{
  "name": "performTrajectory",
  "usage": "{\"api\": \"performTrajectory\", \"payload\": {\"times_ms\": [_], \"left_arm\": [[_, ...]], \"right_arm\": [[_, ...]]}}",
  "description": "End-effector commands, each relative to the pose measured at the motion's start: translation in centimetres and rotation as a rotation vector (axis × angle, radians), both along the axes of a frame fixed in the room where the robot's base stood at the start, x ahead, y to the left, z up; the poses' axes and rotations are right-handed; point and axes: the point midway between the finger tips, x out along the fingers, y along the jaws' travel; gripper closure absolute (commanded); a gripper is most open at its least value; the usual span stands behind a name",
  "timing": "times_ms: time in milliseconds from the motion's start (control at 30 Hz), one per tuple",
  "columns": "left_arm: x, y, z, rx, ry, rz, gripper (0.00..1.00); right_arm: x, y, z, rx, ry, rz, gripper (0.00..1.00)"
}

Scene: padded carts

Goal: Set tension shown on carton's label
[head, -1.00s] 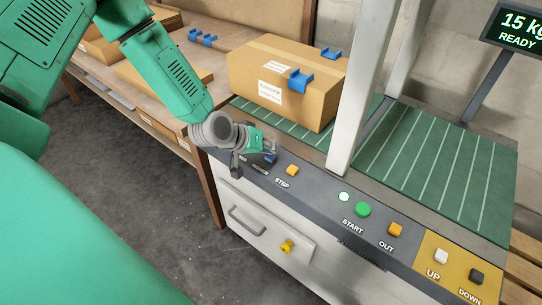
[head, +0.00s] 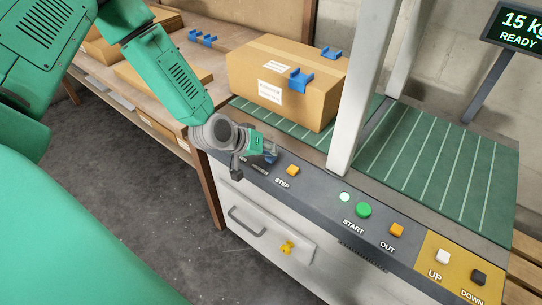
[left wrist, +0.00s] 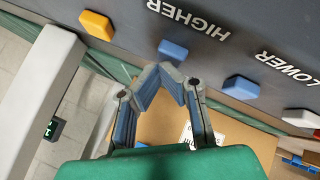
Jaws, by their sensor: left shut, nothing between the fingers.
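The carton (head: 285,80) sits on the green roller bed, with white labels (head: 270,91) whose small print I cannot read. The display (head: 518,30) reads 15 kg and READY. My left gripper (head: 274,148) is shut and empty over the left end of the control panel (head: 322,187). In the left wrist view its fingertips (left wrist: 163,68) appear close to the blue HIGHER button (left wrist: 173,51); I cannot tell if they touch it. The blue LOWER button (left wrist: 241,87) lies to the right of them. My right gripper is not in view.
An orange STEP button (head: 292,170), green START button (head: 363,209) and orange OUT button (head: 397,230) sit along the panel. UP (head: 442,256) and DOWN (head: 479,277) are at its right end. A white post (head: 362,90) rises behind the panel.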

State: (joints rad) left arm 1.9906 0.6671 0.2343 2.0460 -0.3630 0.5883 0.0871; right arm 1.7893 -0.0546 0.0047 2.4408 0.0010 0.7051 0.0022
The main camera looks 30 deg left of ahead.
Motion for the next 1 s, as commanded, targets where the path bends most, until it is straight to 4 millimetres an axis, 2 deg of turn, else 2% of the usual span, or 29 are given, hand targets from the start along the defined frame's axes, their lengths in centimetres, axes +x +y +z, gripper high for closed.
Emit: {"api": "performTrajectory", "payload": {"times_ms": [567,1000], "left_arm": [[0.0,0.0,-0.4,0.000,0.002,-0.001,1.00],[-0.1,0.0,1.5,0.001,0.001,0.000,1.00]], "right_arm": [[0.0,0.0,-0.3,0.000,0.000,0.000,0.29],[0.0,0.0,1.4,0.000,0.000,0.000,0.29]]}}
